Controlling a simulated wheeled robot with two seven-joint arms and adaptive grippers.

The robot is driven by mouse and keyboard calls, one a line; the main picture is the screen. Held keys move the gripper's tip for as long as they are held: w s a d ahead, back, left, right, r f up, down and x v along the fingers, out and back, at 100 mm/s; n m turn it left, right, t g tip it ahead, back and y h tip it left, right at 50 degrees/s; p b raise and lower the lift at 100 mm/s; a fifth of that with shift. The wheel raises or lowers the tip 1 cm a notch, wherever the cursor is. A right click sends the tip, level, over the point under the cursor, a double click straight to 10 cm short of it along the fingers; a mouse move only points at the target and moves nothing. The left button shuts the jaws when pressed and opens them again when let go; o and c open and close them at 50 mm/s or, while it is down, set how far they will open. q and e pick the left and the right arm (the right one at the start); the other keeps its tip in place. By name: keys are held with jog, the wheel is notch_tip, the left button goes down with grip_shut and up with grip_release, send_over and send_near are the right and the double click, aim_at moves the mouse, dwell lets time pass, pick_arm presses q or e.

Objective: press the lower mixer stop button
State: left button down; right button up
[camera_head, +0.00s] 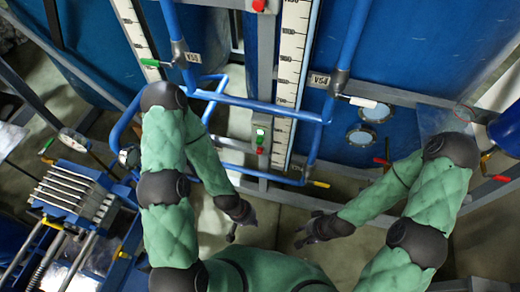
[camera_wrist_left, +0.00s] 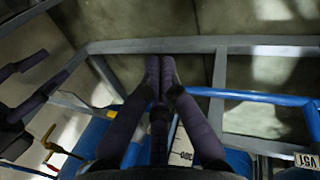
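The buttons do not show clearly there.
Another red button (camera_head: 259,5) is at the top edge of the head view. Blue pipes (camera_head: 265,106) and a grey rail (camera_head: 270,178) run near the box. A yellow valve handle (camera_head: 320,184) sticks out at right. Floor shows between my grippers.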

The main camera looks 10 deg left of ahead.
dwell(0.4)
pick_arm(q)
jog(key=s+a+f+n+g+h, duration=0.2)
jog(key=s+f+n+g, duration=0.15)
jog(key=n, duration=0.95)
jog(key=w+a+r+n+t+h, duration=0.3)
jog(key=w+n+t, duration=0.4)
jog(key=n, duration=0.7)
jog(key=w+a+r+n+t+h, duration=0.4)
jog(key=w+a+n+t, duration=0.4)
jog(key=n, duration=0.7)
jog(key=shift+w+a+r, duration=0.2)
jog(key=shift+w+r, duration=0.15)
jog(key=shift+w, duration=0.65)
